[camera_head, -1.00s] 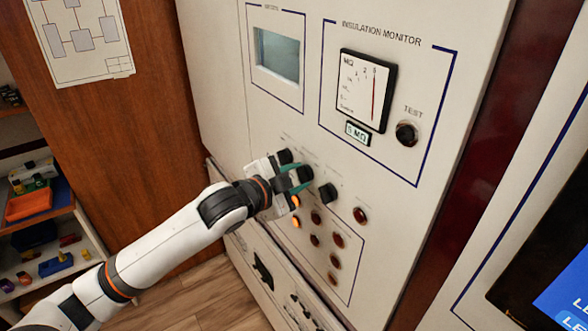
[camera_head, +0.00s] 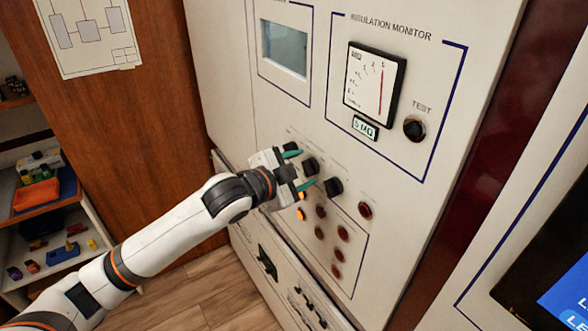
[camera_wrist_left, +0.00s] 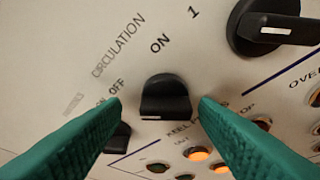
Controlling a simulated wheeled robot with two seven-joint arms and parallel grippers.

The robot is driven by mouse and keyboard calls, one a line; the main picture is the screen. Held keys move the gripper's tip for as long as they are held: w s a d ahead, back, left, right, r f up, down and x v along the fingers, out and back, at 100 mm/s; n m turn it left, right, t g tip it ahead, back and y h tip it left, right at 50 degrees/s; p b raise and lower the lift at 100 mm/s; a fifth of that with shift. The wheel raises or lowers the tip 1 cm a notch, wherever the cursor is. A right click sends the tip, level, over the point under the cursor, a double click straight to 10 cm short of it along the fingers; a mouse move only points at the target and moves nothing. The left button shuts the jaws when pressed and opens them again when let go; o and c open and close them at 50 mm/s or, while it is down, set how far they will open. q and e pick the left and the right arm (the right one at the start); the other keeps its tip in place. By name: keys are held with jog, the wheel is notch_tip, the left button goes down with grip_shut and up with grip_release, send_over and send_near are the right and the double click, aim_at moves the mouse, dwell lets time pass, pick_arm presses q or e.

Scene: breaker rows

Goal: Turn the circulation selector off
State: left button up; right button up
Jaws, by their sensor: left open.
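The circulation selector (camera_wrist_left: 165,97) is a black knob on the pale panel, below the printed word CIRCULATION, with OFF to its upper left and ON above it in the left wrist view. I cannot tell which label it points at. In the head view it is the middle black knob (camera_head: 311,165) of a slanting row. My left gripper (camera_head: 300,169) is open at the panel. Its green fingers (camera_wrist_left: 160,103) lie one on each side of the selector, with visible gaps and no clear contact. My right gripper is not in view.
Neighbouring knobs stand close by, one at upper right (camera_wrist_left: 275,27) and one at lower left (camera_wrist_left: 118,139), near the left finger. Indicator lamps (camera_head: 343,234) sit below the row. The insulation meter (camera_head: 373,85) and test knob (camera_head: 414,128) are above right.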

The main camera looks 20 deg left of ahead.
pick_arm(q)
jog(key=b+v, duration=0.4)
jog(key=v, duration=0.7)
jog(key=shift+s+a, duration=0.25)
jog(key=shift+a, duration=0.1)
jog(key=shift+r, duration=0.15)
